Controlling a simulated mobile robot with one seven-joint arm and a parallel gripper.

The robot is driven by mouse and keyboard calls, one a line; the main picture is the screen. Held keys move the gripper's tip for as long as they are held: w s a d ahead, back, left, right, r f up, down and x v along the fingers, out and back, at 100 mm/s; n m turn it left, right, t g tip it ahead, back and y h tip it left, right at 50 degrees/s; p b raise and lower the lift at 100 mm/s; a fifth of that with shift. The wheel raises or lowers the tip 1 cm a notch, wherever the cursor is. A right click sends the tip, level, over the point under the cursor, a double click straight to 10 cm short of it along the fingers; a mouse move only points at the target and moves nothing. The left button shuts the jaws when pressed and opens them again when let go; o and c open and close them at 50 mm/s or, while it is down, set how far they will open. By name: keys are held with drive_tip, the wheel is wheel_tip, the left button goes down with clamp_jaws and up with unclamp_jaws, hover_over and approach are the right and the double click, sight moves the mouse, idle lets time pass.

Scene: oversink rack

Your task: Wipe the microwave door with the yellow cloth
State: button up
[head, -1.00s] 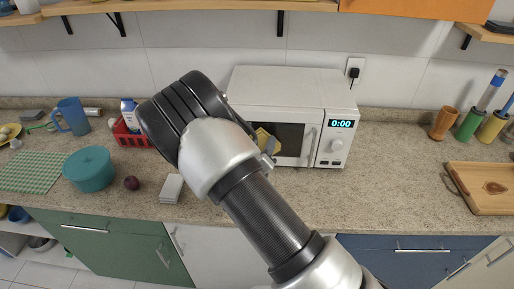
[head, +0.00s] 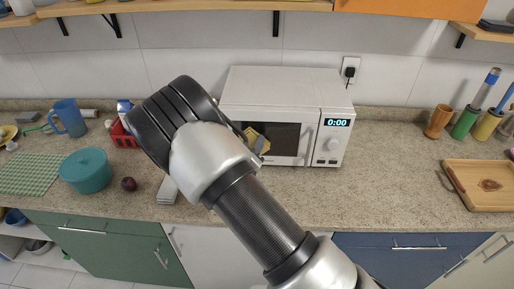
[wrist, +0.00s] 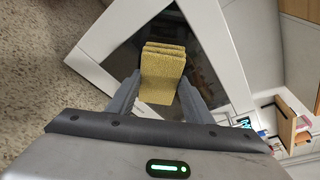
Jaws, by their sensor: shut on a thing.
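The white microwave (head: 285,88) stands on the counter against the wall, its door (head: 288,140) facing me and its display reading 0:00. The yellow cloth (wrist: 162,72) is a folded pad between the fingers of my gripper (wrist: 160,92) in the wrist view. My gripper is shut on it. In the head view the cloth (head: 257,138) shows in front of the left part of the dark door window. In the wrist view it overlaps the window (wrist: 190,50); I cannot tell whether it touches the glass. My arm hides the microwave's lower left corner.
A red basket (head: 122,135), teal pot (head: 86,171), dark red onion (head: 129,184) and white stack (head: 167,190) stand to the left. A wooden board (head: 475,187) lies at right. The counter right of the microwave (head: 395,170) is clear.

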drive_tip(key=shift+w+a+r, duration=0.2)
drive_tip(key=shift+a+r, duration=0.05)
drive_tip(key=shift+a, duration=0.05)
drive_tip(key=shift+s+a+f, duration=0.1)
drive_tip(key=shift+s, duration=0.45)
drive_tip(key=shift+s+f+p, duration=0.15)
drive_tip(key=shift+s+p, duration=0.4)
drive_tip(key=shift+s, duration=1.9)
drive_tip(key=shift+s, duration=0.1)
drive_tip(key=shift+s, duration=1.4)
